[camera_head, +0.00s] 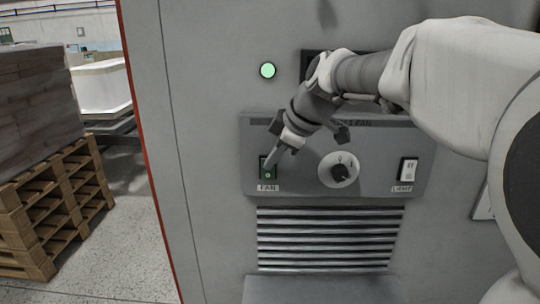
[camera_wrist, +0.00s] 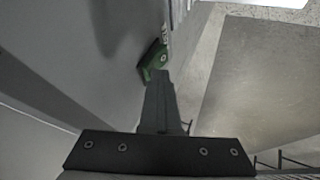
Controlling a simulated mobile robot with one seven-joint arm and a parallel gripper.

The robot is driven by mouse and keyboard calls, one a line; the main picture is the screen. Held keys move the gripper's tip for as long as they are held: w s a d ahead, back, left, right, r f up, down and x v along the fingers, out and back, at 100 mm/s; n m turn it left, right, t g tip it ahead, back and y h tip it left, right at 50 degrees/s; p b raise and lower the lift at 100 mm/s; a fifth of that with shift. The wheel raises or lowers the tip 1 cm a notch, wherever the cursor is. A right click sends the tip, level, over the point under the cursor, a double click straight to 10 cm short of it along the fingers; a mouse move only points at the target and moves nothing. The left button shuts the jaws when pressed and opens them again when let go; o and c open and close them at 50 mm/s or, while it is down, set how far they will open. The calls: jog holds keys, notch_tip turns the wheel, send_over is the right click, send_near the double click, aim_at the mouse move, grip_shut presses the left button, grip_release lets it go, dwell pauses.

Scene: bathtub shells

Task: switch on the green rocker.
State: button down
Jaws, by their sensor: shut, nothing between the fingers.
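The green rocker (camera_head: 268,169) sits at the left end of a grey control panel (camera_head: 380,185), above a label reading FAN. It also shows in the wrist view (camera_wrist: 152,58), just past my fingertips, its face tilted. My gripper (camera_head: 272,158) is shut and empty. Its tips are at the rocker in the head view and cover part of it; I cannot tell whether they touch. In the wrist view the closed fingers (camera_wrist: 158,92) point at the rocker's lower part. A round green lamp (camera_head: 268,70) above the panel looks lit.
Vent slats (camera_head: 330,238) lie below. Wooden pallets (camera_head: 50,215) with a stacked load stand at left, with clear floor beside the cabinet.

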jog(key=shift+s+r, duration=0.1)
jog(key=shift+r+p, duration=0.45)
jog(key=shift+r, duration=0.25)
jog(key=shift+s, duration=0.15)
